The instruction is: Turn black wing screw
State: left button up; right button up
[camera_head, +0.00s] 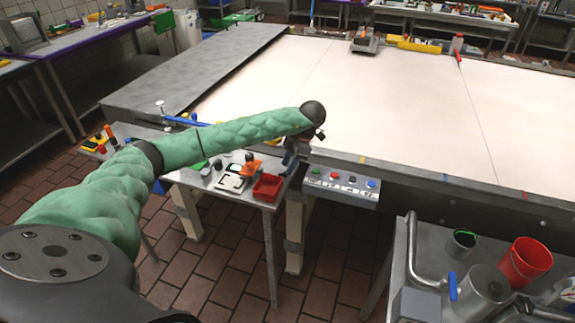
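My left arm, in a green sleeve, reaches from the lower left to the near edge of the large white-topped table. Its dark round wrist is above that edge, and my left gripper (291,158) hangs below it, small and partly hidden by the arm. I cannot tell whether its fingers are open or shut. A small dark shape shows just right of the wrist, but I cannot tell whether it is the black wing screw or part of my gripper. No wing screw can be made out clearly. My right gripper is not in view.
A control box (341,187) with coloured buttons is mounted under the table edge (400,173). A red tray (267,188) sits on a small side table below my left arm. A metal cart with a red bucket (525,262) stands at lower right. The white tabletop (400,110) is largely clear.

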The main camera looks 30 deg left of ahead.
pick_arm(q)
jog(key=shift+s+a+f, duration=0.15)
jog(key=shift+f, duration=0.5)
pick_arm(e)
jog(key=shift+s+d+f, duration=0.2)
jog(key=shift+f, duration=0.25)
pick_arm(q)
grip_shut()
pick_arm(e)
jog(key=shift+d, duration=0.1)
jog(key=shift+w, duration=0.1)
